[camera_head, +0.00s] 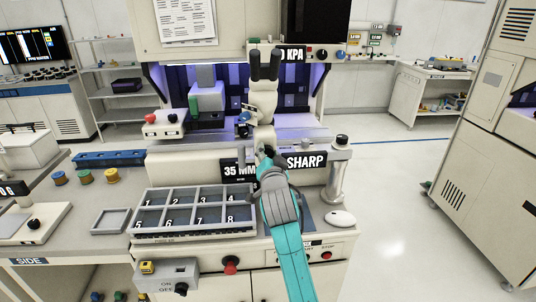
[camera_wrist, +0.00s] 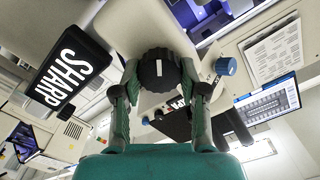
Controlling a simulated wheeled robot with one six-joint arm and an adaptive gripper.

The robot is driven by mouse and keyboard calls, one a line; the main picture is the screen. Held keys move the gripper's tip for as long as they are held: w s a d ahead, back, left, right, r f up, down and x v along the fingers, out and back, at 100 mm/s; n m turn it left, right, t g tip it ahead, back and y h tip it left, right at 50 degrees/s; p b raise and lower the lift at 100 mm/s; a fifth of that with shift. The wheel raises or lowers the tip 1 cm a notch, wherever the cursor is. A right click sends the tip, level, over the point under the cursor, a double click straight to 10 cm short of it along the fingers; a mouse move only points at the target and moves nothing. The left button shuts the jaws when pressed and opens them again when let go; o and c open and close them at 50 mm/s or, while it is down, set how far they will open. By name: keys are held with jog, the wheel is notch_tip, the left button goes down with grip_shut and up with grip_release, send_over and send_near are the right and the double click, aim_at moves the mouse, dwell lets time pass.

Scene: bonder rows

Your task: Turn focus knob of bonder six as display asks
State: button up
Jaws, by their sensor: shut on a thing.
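The focus knob (camera_wrist: 158,70) is a round black ridged knob with a white mark, in the middle of the wrist view. My gripper (camera_wrist: 160,75) is shut on it, with one finger on each side. In the head view my gripper (camera_head: 267,158) is at the pale microscope (camera_head: 263,98) and hides most of the knob. A black display (camera_head: 305,161) beside it reads "SHARP"; it also shows in the wrist view (camera_wrist: 68,68).
A numbered compartment tray (camera_head: 190,236) stands in front, left of my arm. A blue knob (camera_wrist: 226,66) is near the focus knob. A red button (camera_head: 230,265) is on the front edge. Floor at right is clear.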

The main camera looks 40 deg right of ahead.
jog(key=o, duration=1.1)
jog(key=shift+o, duration=0.2)
jog(key=v, duration=1.2)
